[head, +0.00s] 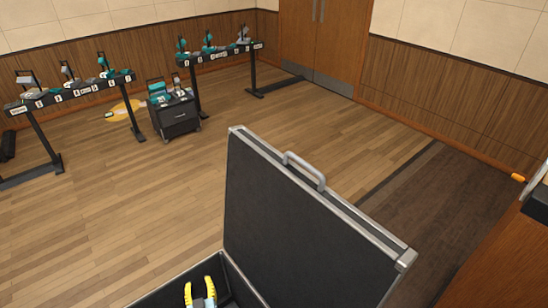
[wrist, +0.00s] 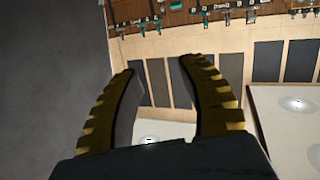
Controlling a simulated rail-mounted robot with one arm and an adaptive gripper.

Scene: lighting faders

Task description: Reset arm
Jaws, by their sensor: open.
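My gripper (head: 201,293) shows at the bottom of the head view, with its yellow fingers pointing up inside the open black case (head: 300,210). In the wrist view my gripper (wrist: 160,85) has its two yellow ridged fingers spread apart, with nothing between them. The case's lid stands upright behind and to the right of the gripper. The lower part of my arm is cut off by the bottom edge of the head view.
Two black stands (head: 75,95) and (head: 220,55) with small teal and grey items stand at the back left. A dark cart (head: 178,118) is between them. Wooden double doors (head: 325,40) are at the back. The floor (head: 130,200) left of the case is clear.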

